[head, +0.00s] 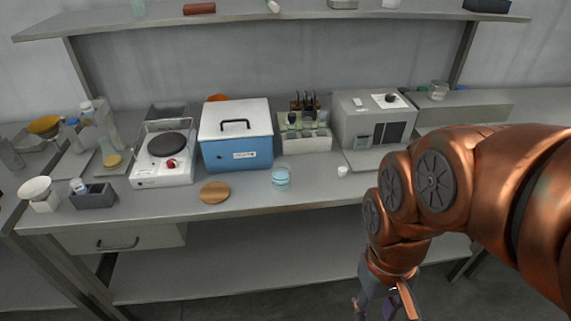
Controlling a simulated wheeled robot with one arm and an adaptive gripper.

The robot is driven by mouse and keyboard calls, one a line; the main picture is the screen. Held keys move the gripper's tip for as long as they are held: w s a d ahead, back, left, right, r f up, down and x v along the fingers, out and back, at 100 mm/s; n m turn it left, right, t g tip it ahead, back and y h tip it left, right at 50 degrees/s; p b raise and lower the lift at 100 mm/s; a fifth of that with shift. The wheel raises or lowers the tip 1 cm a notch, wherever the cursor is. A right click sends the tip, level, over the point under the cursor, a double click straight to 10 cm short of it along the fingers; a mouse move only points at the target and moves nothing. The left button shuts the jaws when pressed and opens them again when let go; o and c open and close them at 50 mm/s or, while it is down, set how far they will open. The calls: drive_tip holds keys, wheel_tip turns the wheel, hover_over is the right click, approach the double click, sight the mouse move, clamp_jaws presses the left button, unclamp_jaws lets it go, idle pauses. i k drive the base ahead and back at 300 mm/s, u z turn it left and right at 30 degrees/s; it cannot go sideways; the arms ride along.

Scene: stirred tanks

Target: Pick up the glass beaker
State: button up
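A small glass beaker (281,179) with pale blue liquid stands upright near the front edge of the bench, in front of the blue box. A second clear glass vessel (439,91) stands at the back right on a grey raised surface. My gripper (383,306) hangs low at the bottom of the head view, in front of the bench and below its top, to the right of the blue-filled beaker and well apart from it. It is partly cut off by the frame edge, so its opening is unclear.
A round wooden disc (214,192) lies left of the beaker, and a small white cup (342,171) stands to its right. Behind are a blue box (237,153), a hot plate (163,172), a bottle rack (306,141) and a grey machine (356,118). A shelf (285,14) spans above.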

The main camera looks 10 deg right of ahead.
sight(280, 170)
drive_tip(key=z, duration=3)
drive_tip(key=k, duration=1.65)
drive_tip(key=u, duration=2.55)
drive_tip(key=i, duration=0.5)
